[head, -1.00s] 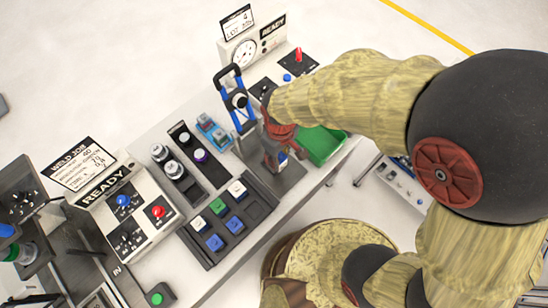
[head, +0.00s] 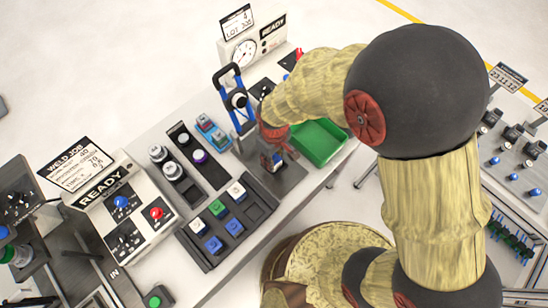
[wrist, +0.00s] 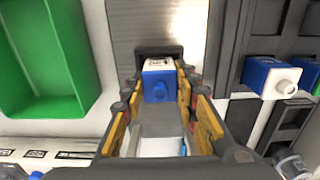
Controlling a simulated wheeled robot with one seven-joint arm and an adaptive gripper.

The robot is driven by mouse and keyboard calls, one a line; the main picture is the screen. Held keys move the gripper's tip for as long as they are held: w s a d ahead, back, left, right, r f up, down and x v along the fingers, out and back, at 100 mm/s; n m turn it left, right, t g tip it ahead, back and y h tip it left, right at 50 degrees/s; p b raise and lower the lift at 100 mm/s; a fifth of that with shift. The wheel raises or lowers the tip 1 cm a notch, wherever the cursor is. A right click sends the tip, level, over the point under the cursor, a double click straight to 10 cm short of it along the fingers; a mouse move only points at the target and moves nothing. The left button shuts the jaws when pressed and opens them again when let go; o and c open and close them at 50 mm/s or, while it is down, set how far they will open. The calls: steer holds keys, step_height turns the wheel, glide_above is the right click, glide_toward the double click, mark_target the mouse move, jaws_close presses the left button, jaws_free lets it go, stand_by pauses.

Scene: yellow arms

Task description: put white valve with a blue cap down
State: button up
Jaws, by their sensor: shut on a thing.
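The white valve with a blue cap (wrist: 158,82) is between the fingertips of my gripper (wrist: 160,88) in the wrist view. The yellow-padded fingers are shut on its sides. In the head view my gripper (head: 274,150) points down over a grey metal plate (head: 287,178), and a small white and blue part of the valve (head: 277,159) shows below it. A dark block (wrist: 158,51) lies just beyond the valve in the wrist view. I cannot tell whether the valve touches the surface below.
A green bin (head: 318,143) stands right of my gripper. A black compartment tray (head: 207,262) with several white, blue and green-capped pieces is to the left. Control boxes stand along the bench.

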steer(key=o, duration=1.2)
step_height(320, 180, up, 12)
steer(key=p, duration=0.2)
steer(key=d+r+m+t, duration=0.2)
steer(key=d+r+m, duration=0.2)
steer(key=d+r, duration=0.8)
steer(key=s+d+r+m+t, duration=0.1)
steer(key=s+d+r+m, duration=0.1)
steer(key=d+r, duration=0.1)
steer(key=s+d+r+m+t, duration=0.1)
steer(key=s+d+r+m, duration=0.1)
steer(key=s+d+r, duration=0.1)
steer(key=s+d+r+m+t, duration=0.1)
steer(key=s+d+r+m, duration=0.1)
steer(key=d+r, duration=0.2)
steer(key=shift+s+d+r+t, duration=0.1)
steer(key=shift+s+d+t, duration=0.2)
steer(key=shift+d, duration=0.1)
